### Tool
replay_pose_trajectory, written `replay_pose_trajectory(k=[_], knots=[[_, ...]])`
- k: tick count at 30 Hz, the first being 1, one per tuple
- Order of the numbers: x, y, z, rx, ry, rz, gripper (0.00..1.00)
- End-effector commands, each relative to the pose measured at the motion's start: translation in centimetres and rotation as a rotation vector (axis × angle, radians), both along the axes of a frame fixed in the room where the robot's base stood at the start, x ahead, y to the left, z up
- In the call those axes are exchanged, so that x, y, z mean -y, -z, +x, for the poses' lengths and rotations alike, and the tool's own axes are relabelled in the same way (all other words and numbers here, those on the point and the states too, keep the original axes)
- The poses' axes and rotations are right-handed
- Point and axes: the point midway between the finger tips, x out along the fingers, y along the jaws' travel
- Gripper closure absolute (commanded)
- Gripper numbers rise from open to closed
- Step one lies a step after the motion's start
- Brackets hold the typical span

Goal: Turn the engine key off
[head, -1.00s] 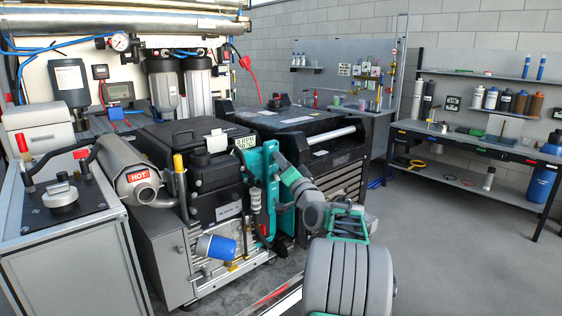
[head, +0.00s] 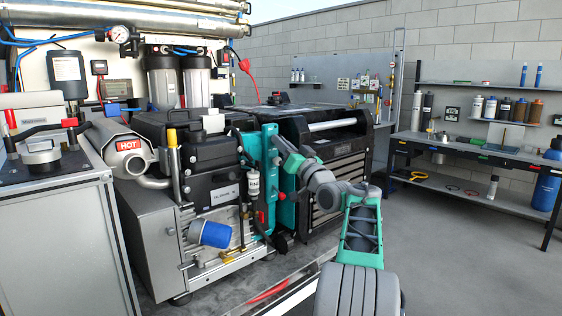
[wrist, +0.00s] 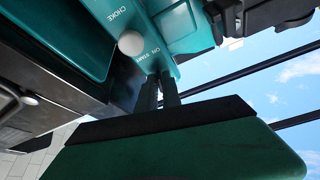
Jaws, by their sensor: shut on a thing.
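The teal engine control panel (wrist: 97,20) fills the upper left of the wrist view, with CHOKE and ON / START lettering. A white round knob (wrist: 131,43) sits between these labels. My gripper's two dark fingers (wrist: 161,88) are closed together at the panel, right beside the ON / START lettering. They are shut on the engine key, which they and the panel hide. In the head view the teal upright panel (head: 270,165) stands at the engine's right side, and my arm reaches to it from the lower right. The fingertips are not clear there.
The engine (head: 200,170) carries a silver muffler marked HOT (head: 128,152) and a blue filter (head: 214,234). A dark cabinet (head: 325,165) stands close behind my arm. A grey console (head: 60,235) is at left. Floor is free at right, before the workbench (head: 480,150).

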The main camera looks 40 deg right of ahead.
Motion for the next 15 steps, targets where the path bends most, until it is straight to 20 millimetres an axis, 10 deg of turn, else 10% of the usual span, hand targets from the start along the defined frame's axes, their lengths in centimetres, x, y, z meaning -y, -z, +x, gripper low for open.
replay_pose_trajectory(k=[15], knots=[[0.21, 0.06, 0.03, 0.006, 0.001, -0.268, 1.0]])
